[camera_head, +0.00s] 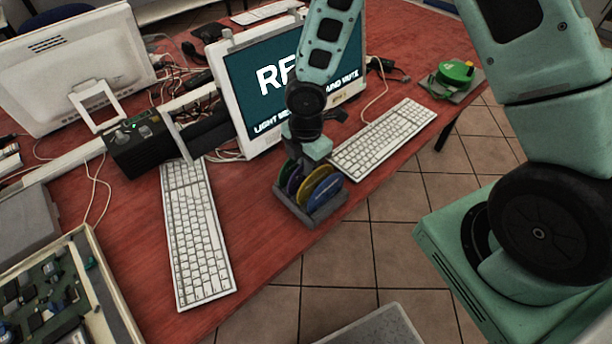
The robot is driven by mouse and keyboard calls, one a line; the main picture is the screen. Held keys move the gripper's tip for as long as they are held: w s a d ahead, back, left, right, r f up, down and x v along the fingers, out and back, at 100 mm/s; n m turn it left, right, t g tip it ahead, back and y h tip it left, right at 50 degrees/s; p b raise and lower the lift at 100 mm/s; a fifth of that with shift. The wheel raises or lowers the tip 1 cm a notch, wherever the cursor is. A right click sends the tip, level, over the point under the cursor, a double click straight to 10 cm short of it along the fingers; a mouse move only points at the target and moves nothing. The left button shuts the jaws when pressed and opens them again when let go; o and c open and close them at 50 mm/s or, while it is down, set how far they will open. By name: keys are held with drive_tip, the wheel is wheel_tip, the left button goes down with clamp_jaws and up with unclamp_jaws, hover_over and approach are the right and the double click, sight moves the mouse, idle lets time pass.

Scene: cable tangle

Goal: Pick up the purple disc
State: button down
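The purple disc (294,181) stands on edge in a small dark grey rack (311,217) near the front edge of the red table. It is between a green disc (283,174) on its left and a yellow disc (312,181) on its right. A blue disc (325,194) stands at the right end of the rack. My gripper (309,155) points down directly over the rack, close to the tops of the discs. Its fingers are small and partly hidden, so I cannot tell whether they are open or touch a disc.
White keyboards lie left (196,232) and right (384,138) of the rack. A monitor (283,84) stands behind it. A circuit-board tray (94,286) is at the lower left. Tiled floor lies beyond the table edge.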

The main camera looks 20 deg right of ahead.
drive_tip(key=shift+r, duration=0.1)
wheel_tip(320, 180, up, 10)
drive_tip(key=shift+f+p, duration=0.1)
drive_tip(key=shift+p, duration=0.65)
